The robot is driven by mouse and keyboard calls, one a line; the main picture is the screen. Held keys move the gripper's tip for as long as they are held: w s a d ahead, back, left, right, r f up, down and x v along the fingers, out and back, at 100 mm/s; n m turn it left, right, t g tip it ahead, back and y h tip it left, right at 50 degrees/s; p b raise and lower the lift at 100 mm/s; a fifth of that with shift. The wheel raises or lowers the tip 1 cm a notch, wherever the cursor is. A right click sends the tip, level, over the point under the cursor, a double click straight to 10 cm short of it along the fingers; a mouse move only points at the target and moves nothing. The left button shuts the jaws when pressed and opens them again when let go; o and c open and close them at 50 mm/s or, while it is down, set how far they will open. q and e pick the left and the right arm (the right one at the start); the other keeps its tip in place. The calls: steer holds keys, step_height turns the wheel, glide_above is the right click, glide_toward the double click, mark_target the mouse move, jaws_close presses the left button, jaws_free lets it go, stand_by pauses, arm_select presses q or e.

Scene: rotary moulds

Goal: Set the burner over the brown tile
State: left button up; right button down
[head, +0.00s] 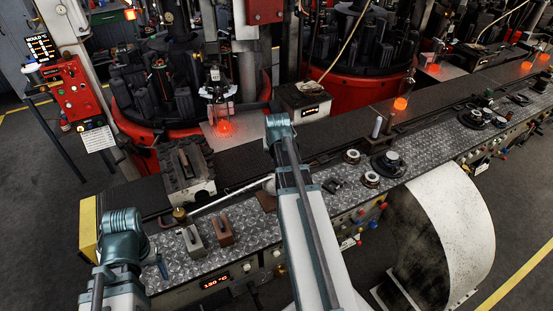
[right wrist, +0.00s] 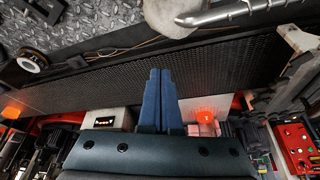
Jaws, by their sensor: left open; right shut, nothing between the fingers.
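A long silver pipe, which I take for the burner (head: 222,200), lies slantwise along the bench, with a brass fitting at its left end. Its other end is by a white fluffy lump, and part of the pipe shows at the top of the right wrist view (right wrist: 245,12). The flat brown tile (head: 266,201) lies on the bench below that end, partly behind my right arm. My left gripper (head: 161,266) is open at the bench's left front, mostly hidden by its arm and apart from the pipe. My right gripper (right wrist: 161,100) is shut and empty over the dark belt.
A brown handled block (head: 222,228) and a grey one (head: 193,238) stand on the tread-plate bench. A grey mould block (head: 186,170) stands behind the pipe. Black rings and fittings (head: 388,163) sit further right. Glowing orange glass (head: 225,127) is near the red rotary machine.

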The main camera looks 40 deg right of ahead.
steer(key=p+v, duration=0.4)
steer(key=v, duration=0.2)
steer(key=shift+r+p, duration=0.2)
steer(key=shift+p, duration=0.15)
steer(key=shift+w, duration=0.15)
